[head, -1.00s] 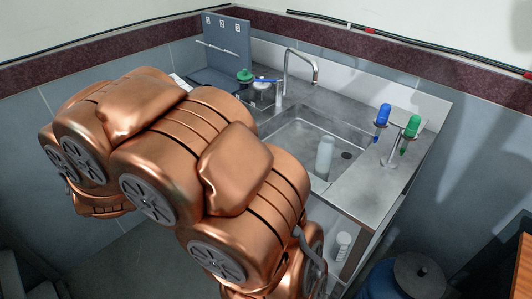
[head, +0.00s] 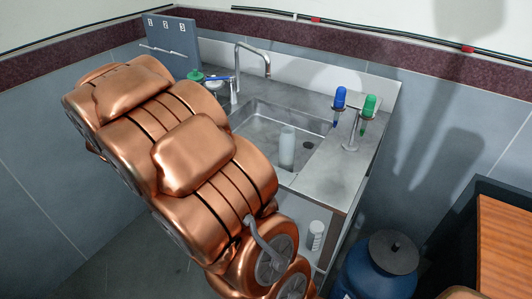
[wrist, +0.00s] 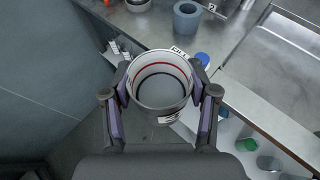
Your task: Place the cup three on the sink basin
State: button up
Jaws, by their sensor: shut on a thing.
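The cup in my gripper (wrist: 161,88) is white, with a red and a dark ring inside, and appears empty. In the wrist view the cup (wrist: 160,92) sits upright between the two fingers, which are shut on its sides. Printing shows on its outside, but I cannot read a number that marks it as cup three. The sink basin (head: 257,125) is a rectangular steel recess in the counter in the head view. My arm hides my gripper and the held cup there. The wrist view shows the cup above the counter's edge and lower shelf.
A translucent cylinder (head: 287,147) stands in the basin near the drain. A tall faucet (head: 236,75) rises behind it. Blue (head: 340,98) and green (head: 369,106) taps stand at right. A grey-blue cup (wrist: 187,17) is on the counter. A blue barrel (head: 376,270) stands in front.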

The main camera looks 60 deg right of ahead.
jog(key=s+d+f+m+g+h+b, duration=0.1)
jog(key=s+d+f+m+g+b, duration=0.15)
jog(key=s+d, duration=0.6)
jog(key=s+d+f+m+g+h+b, duration=0.1)
jog(key=s+d+m+g+h, duration=0.15)
jog(key=d, duration=1.15)
jog(key=s+d+f+m+g+h+b, duration=0.1)
jog(key=s+d+f+m+g+b, duration=0.2)
jog(key=s+d, duration=0.6)
jog(key=shift+g+y, duration=0.25)
jog(key=shift+g, duration=0.05)
jog(key=shift+w+d+f, duration=0.4)
jog(key=shift+f, duration=1.05)
jog(key=shift+w+d+f, duration=0.4)
jog(key=shift+d+f, duration=0.05)
jog(key=shift+f, duration=0.95)
jog(key=shift+w+d+f, duration=0.4)
jog(key=shift+f, duration=1.05)
jog(key=shift+f+b, duration=0.15)
jog(key=shift+b, duration=0.2)
jog(key=o, duration=1.6)
jog(key=shift+c, duration=0.2)
jog(key=shift+a+r, duration=0.15)
jog(key=shift+r, duration=0.1)
jog(key=v, duration=1.1)
jog(key=shift+a, duration=0.35)
jog(key=shift+r+m, duration=0.15)
jog(key=shift+m, duration=0.15)
